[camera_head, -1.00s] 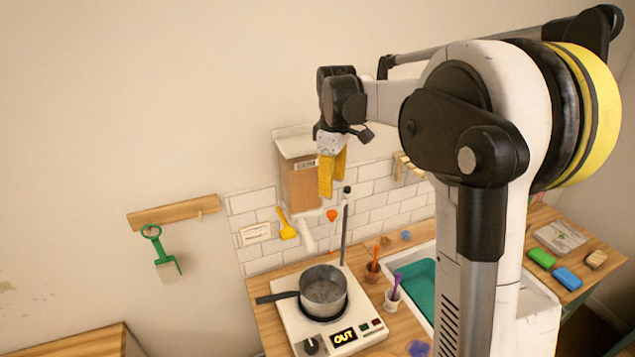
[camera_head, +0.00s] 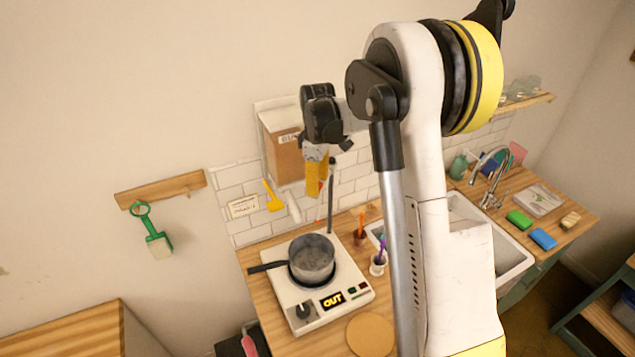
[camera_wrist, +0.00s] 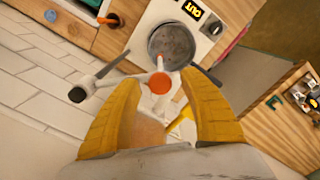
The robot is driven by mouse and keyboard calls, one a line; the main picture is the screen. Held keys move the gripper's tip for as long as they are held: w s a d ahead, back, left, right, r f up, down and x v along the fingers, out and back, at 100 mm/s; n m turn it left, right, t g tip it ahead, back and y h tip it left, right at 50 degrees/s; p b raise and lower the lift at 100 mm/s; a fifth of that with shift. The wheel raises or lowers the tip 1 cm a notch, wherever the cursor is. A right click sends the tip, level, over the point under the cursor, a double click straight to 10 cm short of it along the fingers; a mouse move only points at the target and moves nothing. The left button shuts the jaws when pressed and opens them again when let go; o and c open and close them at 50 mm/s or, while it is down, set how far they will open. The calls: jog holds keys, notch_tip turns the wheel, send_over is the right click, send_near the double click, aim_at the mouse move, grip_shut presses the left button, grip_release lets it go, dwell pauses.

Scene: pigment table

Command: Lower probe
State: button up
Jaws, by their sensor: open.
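The probe's orange-red knob (camera_wrist: 160,83) shows in the wrist view between the two yellow fingers of my open gripper (camera_wrist: 160,76). Whether the fingers touch it, I cannot tell. A pale arm runs from the knob to a black-capped post (camera_wrist: 77,95). In the head view my gripper (camera_head: 316,192) hangs beside the top of the grey post (camera_head: 331,200), and it hides most of the knob. The pot (camera_head: 312,258) stands on the white hot plate (camera_head: 345,308), whose display (camera_head: 332,299) reads "OUT". The probe's lower end is not clearly visible.
A cardboard box (camera_head: 287,160) on the wall is close behind my gripper. A yellow scoop (camera_head: 273,197) hangs on the tiles. Cups with tools (camera_head: 378,264) stand right of the hot plate, before the sink (camera_head: 515,262). A green scraper (camera_head: 155,240) hangs at left.

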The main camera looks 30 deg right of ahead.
aim_at(318, 220)
grip_shut()
notch_tip(318, 220, down, 17)
jog(key=b, duration=1.4)
jog(key=shift+f, duration=0.2)
jog(key=shift+s, duration=0.1)
grip_release()
jog(key=shift+r, duration=0.1)
